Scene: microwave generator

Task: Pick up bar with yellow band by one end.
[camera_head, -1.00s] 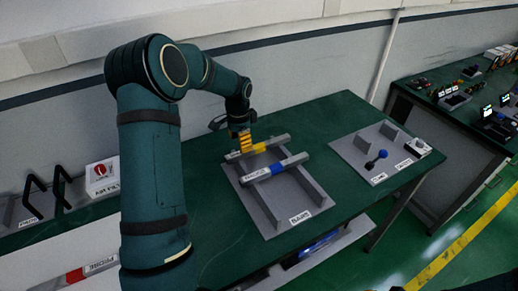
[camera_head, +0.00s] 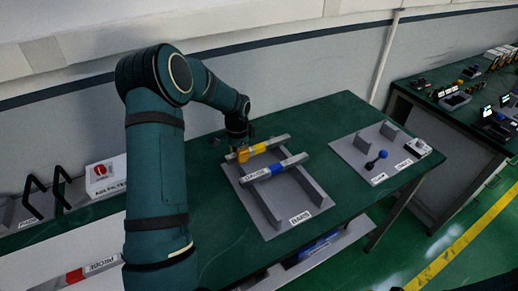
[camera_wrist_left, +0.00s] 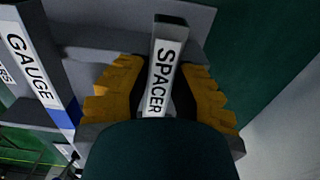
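The bar with the yellow band (camera_head: 276,142) lies across the grey rack (camera_head: 300,190) at its far side, and its right part is bare. In the left wrist view the bar (camera_wrist_left: 167,50) carries a SPACER label; its yellow band is hidden there. My left gripper (camera_head: 242,154) points down at the bar's left end. Contact cannot be made out. My right gripper is not in view.
A second bar with a blue band (camera_head: 276,170), labelled GAUGE, lies parallel and nearer on the rack. Green tabletop (camera_head: 310,116) is free behind the rack.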

